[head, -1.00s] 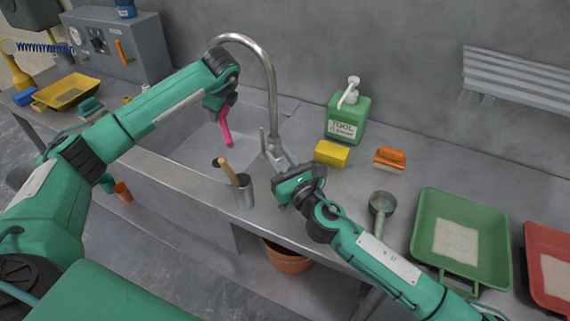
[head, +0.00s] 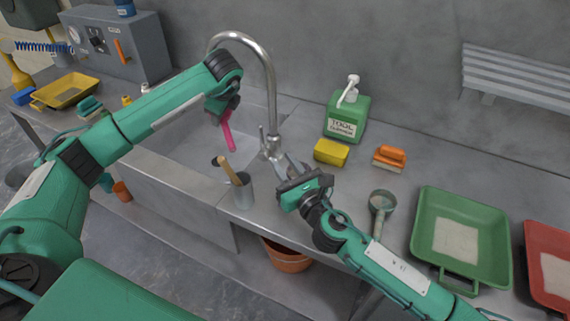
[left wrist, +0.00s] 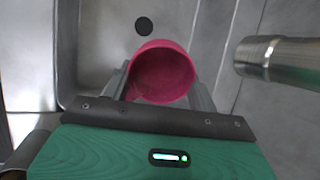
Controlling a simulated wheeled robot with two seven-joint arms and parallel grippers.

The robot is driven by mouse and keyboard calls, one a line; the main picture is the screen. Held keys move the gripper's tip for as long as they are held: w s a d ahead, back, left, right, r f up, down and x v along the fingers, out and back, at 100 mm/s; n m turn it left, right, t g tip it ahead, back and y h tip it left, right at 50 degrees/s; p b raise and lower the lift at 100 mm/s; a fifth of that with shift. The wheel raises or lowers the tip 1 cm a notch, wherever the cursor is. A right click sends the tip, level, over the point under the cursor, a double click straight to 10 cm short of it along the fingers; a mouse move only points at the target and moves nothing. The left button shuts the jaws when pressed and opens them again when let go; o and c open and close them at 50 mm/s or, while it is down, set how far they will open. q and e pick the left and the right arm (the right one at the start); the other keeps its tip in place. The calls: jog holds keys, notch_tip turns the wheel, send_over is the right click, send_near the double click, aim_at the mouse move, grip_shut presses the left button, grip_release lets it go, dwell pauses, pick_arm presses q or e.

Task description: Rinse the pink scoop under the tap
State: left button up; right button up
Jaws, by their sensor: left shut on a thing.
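My left gripper (head: 222,106) is shut on the pink scoop (head: 227,132) and holds it over the sink (head: 180,140). In the left wrist view the round pink bowl of the scoop (left wrist: 162,76) shows between the two fingers. The tap (head: 273,85) is a tall curved metal spout behind and right of the scoop. Its end (left wrist: 280,62) is right of the scoop in the left wrist view, apart from it. No water shows. My right gripper (head: 290,168) is by the tap base, its fingers seemingly apart; whether they touch the tap is unclear.
A grey cup with a wooden handle (head: 242,192) stands at the sink's right front edge. The dark drain (left wrist: 144,26) shows in the sink.

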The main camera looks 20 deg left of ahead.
aim_at(228, 120)
pick_arm(q)
jog(key=shift+s+d, duration=1.8)
jog(key=shift+d, duration=0.2)
jog(key=s+d+r, duration=0.3)
jog(key=r, duration=0.1)
jog(key=shift+s+d+p, duration=0.2)
jog(key=shift+d+p, duration=0.15)
dwell(0.8)
